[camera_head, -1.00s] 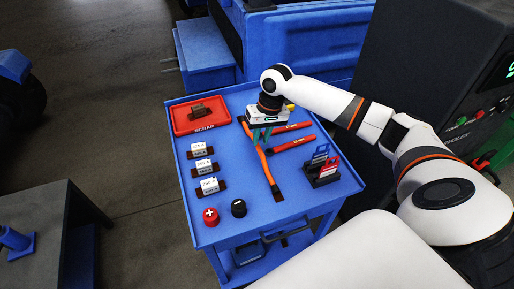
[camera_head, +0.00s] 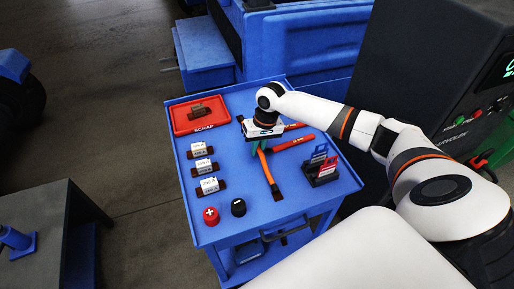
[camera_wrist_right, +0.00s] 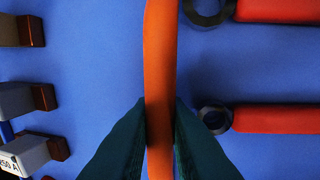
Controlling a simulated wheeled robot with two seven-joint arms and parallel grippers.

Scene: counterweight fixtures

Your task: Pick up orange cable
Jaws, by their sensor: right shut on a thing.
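The orange cable (camera_head: 268,172) with dark ends lies lengthwise near the middle of the blue cart top, partly hidden under my right gripper. My right gripper (camera_head: 260,145) is over the cable's middle, pointing down. In the right wrist view, its two dark teal fingers (camera_wrist_right: 160,128) press on both sides of the orange cable (camera_wrist_right: 161,60), shut on it. Whether the cable is clear of the cart top cannot be told. My left gripper is not in view.
Two red-handled tools (camera_head: 292,142) lie right of the cable. A rack with blue and red items (camera_head: 321,168) stands further right.

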